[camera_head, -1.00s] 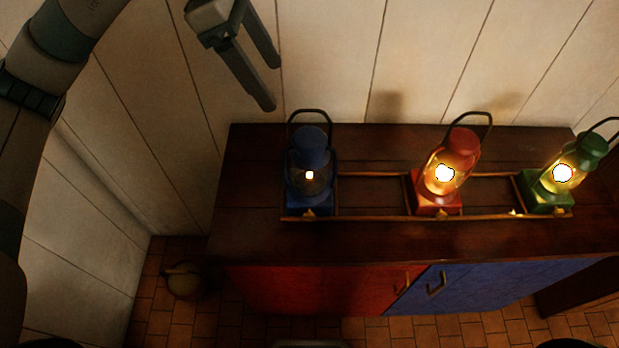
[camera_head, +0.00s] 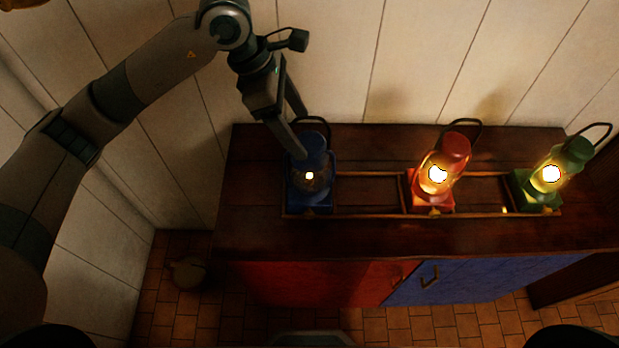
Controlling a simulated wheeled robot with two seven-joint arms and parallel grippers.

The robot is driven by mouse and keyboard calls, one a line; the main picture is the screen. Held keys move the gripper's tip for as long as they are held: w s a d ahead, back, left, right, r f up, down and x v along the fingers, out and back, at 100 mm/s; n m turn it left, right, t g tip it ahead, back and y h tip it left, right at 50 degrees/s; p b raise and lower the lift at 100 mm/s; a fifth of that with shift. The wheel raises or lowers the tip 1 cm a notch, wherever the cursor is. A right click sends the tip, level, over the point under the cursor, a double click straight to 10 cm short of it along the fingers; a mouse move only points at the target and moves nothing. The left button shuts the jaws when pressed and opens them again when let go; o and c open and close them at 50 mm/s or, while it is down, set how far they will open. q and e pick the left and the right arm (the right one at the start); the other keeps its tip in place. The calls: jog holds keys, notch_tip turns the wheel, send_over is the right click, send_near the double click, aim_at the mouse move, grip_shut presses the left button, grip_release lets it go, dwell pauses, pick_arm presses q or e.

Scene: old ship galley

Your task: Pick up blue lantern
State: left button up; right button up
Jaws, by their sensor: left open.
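The blue lantern (camera_head: 311,180) stands upright at the left end of a low wooden rack on the cabinet top, with a small light glowing in its glass. My left gripper (camera_head: 302,138) reaches down from above, with its open fingers at the lantern's top and handle. One finger overlaps the upper left of the lantern in the picture; the other shows behind it, near the handle. I cannot tell whether they touch it. My right gripper is not in view.
A lit red lantern (camera_head: 437,176) and a lit green lantern (camera_head: 551,178) stand to the right in the same rack (camera_head: 370,214). The dark wooden cabinet top (camera_head: 257,230) is bare around the rack. A pale plank wall (camera_head: 425,60) rises behind. A round pot (camera_head: 187,274) sits on the tiled floor.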

aim_at(310, 141)
pick_arm(q)
jog(key=shift+d+f+p, duration=0.1)
jog(key=shift+p, duration=0.2)
jog(key=shift+s+d+f+p, duration=0.1)
jog(key=shift+d+f+p, duration=0.25)
jog(key=shift+f+p, duration=0.25)
jog(key=p+x, duration=0.1)
jog(key=x, duration=0.1)
jog(key=shift+d+f+p, duration=0.2)
jog(key=shift+d+p, duration=0.15)
jog(key=shift+p, duration=0.05)
jog(key=shift+d+f, duration=0.1)
jog(key=shift+f, duration=0.35)
grip_shut()
jog(key=shift+r, duration=0.1)
